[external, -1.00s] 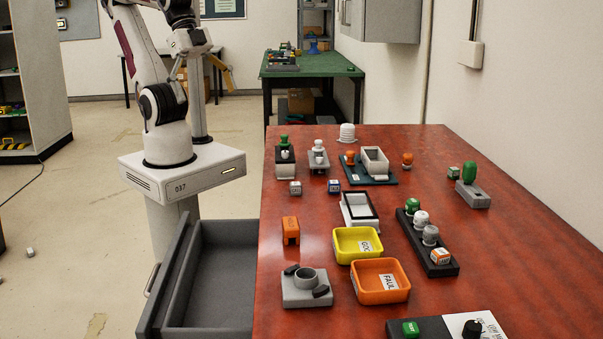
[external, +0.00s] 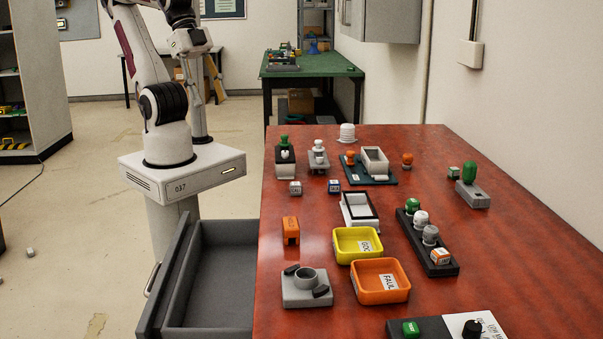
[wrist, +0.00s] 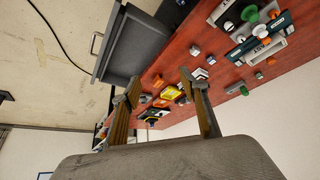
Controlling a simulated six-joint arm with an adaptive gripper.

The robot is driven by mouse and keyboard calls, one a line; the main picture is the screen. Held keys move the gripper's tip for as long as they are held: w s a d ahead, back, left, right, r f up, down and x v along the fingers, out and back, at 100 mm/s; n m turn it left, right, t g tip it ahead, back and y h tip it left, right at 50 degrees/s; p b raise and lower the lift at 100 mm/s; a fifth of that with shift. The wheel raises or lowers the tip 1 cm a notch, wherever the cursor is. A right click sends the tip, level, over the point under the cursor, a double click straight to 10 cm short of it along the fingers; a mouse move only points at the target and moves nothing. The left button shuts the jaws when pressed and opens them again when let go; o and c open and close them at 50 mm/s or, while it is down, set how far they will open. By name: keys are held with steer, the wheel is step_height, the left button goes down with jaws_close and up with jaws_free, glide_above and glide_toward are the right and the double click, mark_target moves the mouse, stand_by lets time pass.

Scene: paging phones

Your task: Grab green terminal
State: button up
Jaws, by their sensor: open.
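My gripper (wrist: 160,80) shows in the wrist view with its two fingers spread apart and nothing between them. It is raised at the left, away from the red table. Several green pieces stand on the table, and I cannot tell which is the green terminal. A green cap (external: 412,205) sits at the far end of a dark rack. A green knobbed piece (external: 284,141) is at the back left. A green block (external: 411,328) is at the front edge.
A yellow tray (external: 340,255) and an orange tray (external: 362,293) stand mid-table. A grey fixture (external: 292,297) and an orange block (external: 290,231) are to their left. An open grey drawer (external: 215,300) juts out left of the table. The table's right side is mostly clear.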

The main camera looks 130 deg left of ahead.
steer(key=w+a+m+g+y, duration=0.2)
steer(key=w+a+m+y, duration=0.7)
steer(key=w+a, duration=1.65)
steer(key=w+a+f+m+y, duration=0.1)
steer(key=w+a+f+m, duration=0.6)
steer(key=w+a, duration=0.25)
steer(key=m+t+y, duration=0.1)
steer(key=m, duration=0.5)
glide_toward(454, 173)
steer(key=shift+s+a+r, duration=0.2)
steer(key=shift+a, duration=0.35)
steer(key=shift+s+a+r, duration=0.2)
steer(key=shift+a, duration=0.35)
steer(key=shift+w+a+f+m, duration=0.1)
steer(key=shift+a+f+m, duration=0.05)
steer(key=shift+f+m, duration=0.15)
steer(key=shift+x, duration=1.2)
steer(key=shift+r, duration=0.1)
